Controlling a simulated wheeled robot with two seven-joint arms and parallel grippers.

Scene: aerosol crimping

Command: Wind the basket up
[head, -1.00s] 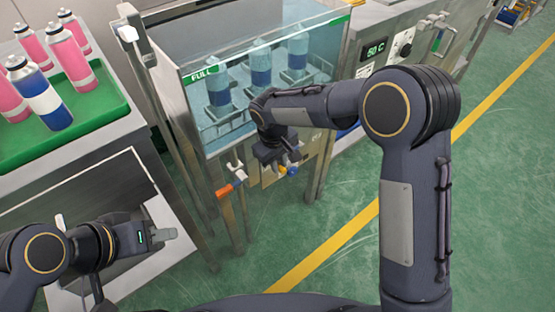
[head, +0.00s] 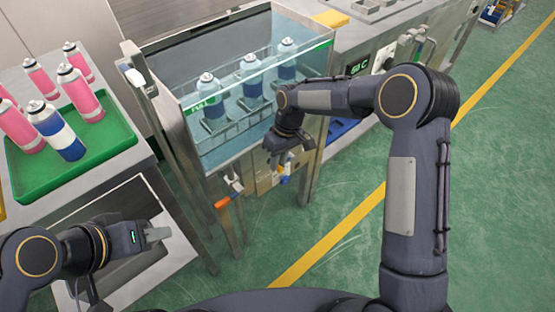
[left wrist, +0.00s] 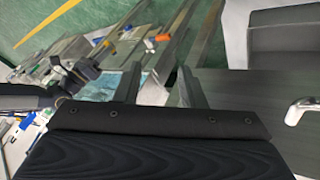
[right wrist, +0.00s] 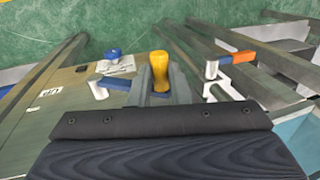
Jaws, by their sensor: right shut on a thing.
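The basket (head: 233,127) is a rack in the water tank (head: 190,118). It holds several blue-and-white cans upright, the middle one (head: 250,72) with its white top above the water. The crank is on the tank's front, with a blue arm and a yellow knob (right wrist: 159,68) in the right wrist view. My right gripper (head: 292,158) is shut on that yellow knob, the fingers on either side of it. An "UP" label (right wrist: 52,92) shows on the front panel. My left gripper (head: 158,234) is empty, its fingers apart in the left wrist view (left wrist: 160,90).
An orange-handled valve (right wrist: 232,57) is close beside the crank. A green tray (head: 110,140) with pink cans and a blue-and-white can stands at the left. A "50 C" display panel (head: 358,67) is to the tank's right. Green floor with a yellow line lies clear in front.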

